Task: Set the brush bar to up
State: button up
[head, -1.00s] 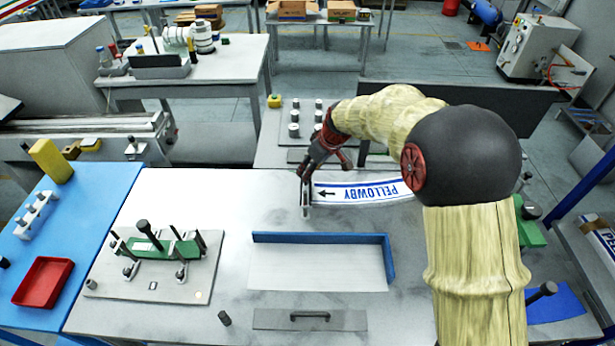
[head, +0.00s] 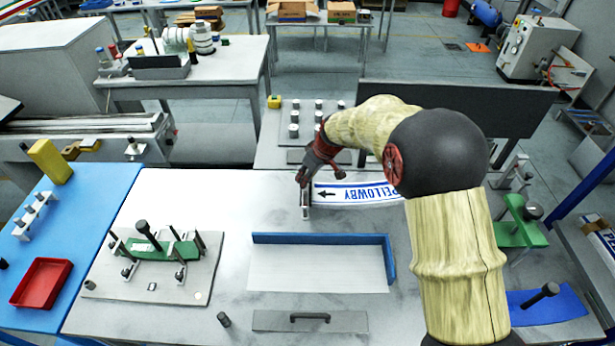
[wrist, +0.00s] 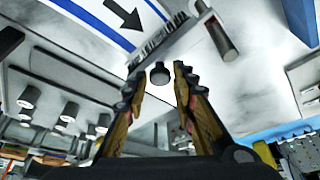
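The brush bar (wrist: 165,44), a grey bar with a row of dark bristles, lies across the label strip in the wrist view. In the head view the brush bar's grey end piece (head: 305,206) is at the strip's left end, partly hidden by my gripper. A round dark knob (wrist: 159,73) shows just beyond my fingertips, between them in the picture. My gripper (wrist: 158,80) is open, with nothing held between its fingers. It also shows in the head view (head: 302,181), close by the brush bar. I cannot tell whether it touches the knob or the bar's exact position.
The white label strip (head: 360,192), printed PELLOWBY with an arrow, runs right from the brush bar. A blue-edged tray (head: 320,238) lies in front. A fixture plate with a green clamp (head: 160,248) stands at left. A grey cylinder (wrist: 222,38) is near the bar.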

grip_shut()
dwell(0.5)
jog(key=shift+r+p, duration=0.45)
jog(key=shift+r, duration=1.35)
jog(key=shift+o, duration=2.2)
grip_release()
jog(key=v, duration=1.2)
